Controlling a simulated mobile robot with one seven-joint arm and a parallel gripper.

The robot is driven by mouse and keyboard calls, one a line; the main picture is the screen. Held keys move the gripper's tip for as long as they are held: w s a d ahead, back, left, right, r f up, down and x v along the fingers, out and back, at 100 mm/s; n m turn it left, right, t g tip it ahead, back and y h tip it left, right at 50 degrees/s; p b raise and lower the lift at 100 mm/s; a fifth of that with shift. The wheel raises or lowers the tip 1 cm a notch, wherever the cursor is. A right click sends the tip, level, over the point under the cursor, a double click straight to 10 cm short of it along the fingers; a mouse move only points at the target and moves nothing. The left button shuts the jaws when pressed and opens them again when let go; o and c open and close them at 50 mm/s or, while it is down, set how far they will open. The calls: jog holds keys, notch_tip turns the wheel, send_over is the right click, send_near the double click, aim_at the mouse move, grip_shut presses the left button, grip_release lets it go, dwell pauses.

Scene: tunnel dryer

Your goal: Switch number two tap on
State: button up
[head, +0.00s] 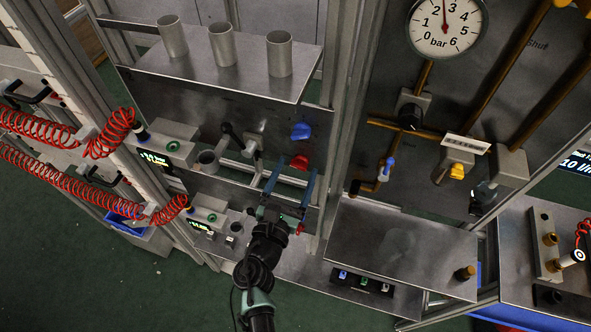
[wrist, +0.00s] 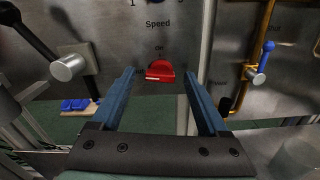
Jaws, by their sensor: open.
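I cannot read a number two on any tap. A tap with a blue lever (head: 388,166) sits on a brass pipe on the right panel; the wrist view shows this blue lever (wrist: 266,56) upright, right of my gripper. A black-handled lever (head: 232,136) is on the left panel, and one also shows at left in the wrist view (wrist: 33,32). My gripper (head: 291,180) is open and empty, its blue fingers pointing at the panel. A red knob (wrist: 160,71) appears between the fingertips in the wrist view; contact is not visible. It also shows in the head view (head: 300,162).
A blue knob (head: 301,131) is above the red one. A yellow knob (head: 457,171) and a pressure gauge (head: 446,28) are on the right panel. A metal post (head: 338,120) divides the panels. A shelf with metal cups (head: 222,45) overhangs the left panel.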

jog(key=shift+w, duration=0.2)
grip_shut()
dwell(0.3)
jog(key=shift+f+m+b, duration=0.1)
jog(key=shift+m+b, duration=0.2)
jog(key=shift+b, duration=0.15)
jog(key=shift+s+d+m+b, duration=0.1)
jog(key=shift+d+m+b, duration=0.05)
jog(key=shift+m+b, duration=7.25)
jog(key=shift+m+p, duration=0.4)
jog(key=shift+m, duration=0.1)
